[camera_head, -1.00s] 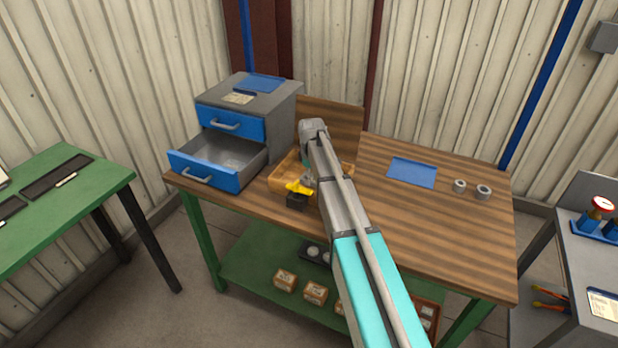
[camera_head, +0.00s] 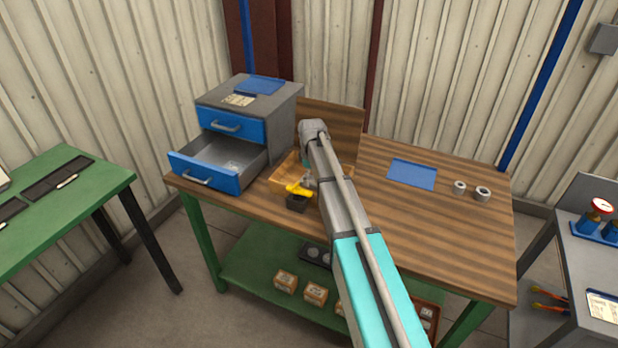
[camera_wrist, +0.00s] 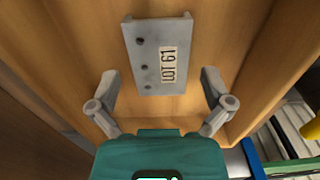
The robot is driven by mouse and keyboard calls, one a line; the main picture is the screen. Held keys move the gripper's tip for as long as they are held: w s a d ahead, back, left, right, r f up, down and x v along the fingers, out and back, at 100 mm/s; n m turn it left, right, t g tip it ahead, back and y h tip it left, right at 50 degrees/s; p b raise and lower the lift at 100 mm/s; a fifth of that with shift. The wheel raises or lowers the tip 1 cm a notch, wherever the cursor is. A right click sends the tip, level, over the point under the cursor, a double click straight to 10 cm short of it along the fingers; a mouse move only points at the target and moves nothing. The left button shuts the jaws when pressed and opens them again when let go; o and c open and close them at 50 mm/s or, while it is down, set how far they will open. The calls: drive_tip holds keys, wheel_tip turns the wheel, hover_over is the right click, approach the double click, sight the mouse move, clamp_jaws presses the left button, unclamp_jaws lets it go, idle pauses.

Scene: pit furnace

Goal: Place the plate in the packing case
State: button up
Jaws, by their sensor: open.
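The plate (camera_wrist: 158,58) is a grey metal piece with dark holes and a "LOT 61" label. In the wrist view it lies on the wooden floor of the packing case (camera_wrist: 262,75), inside its walls. My gripper (camera_wrist: 160,84) is open, with one finger on each side of the plate's lower part and a gap to it on both sides. In the head view the wooden packing case (camera_head: 279,184) stands on the workbench beside the drawer cabinet. My arm covers part of it, and the plate cannot be made out there.
A yellow-topped dark object (camera_head: 298,194) stands at the case's front edge. The grey cabinet (camera_head: 285,122) on the left has its lower blue drawer (camera_head: 205,172) pulled out. A blue mat (camera_head: 412,174) and two metal rings (camera_head: 471,190) lie on the right. The bench's front right is clear.

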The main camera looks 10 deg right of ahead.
sight(312, 181)
wheel_tip(312, 181, up, 12)
drive_tip(key=p, duration=1.1)
drive_tip(key=shift+f, duration=0.2)
idle(0.4)
drive_tip(key=s+m, duration=1)
drive_tip(key=s, duration=1.9)
drive_tip(key=shift+s+a+m, duration=0.15)
drive_tip(key=shift+a+m, duration=0.2)
drive_tip(key=shift+m, duration=0.05)
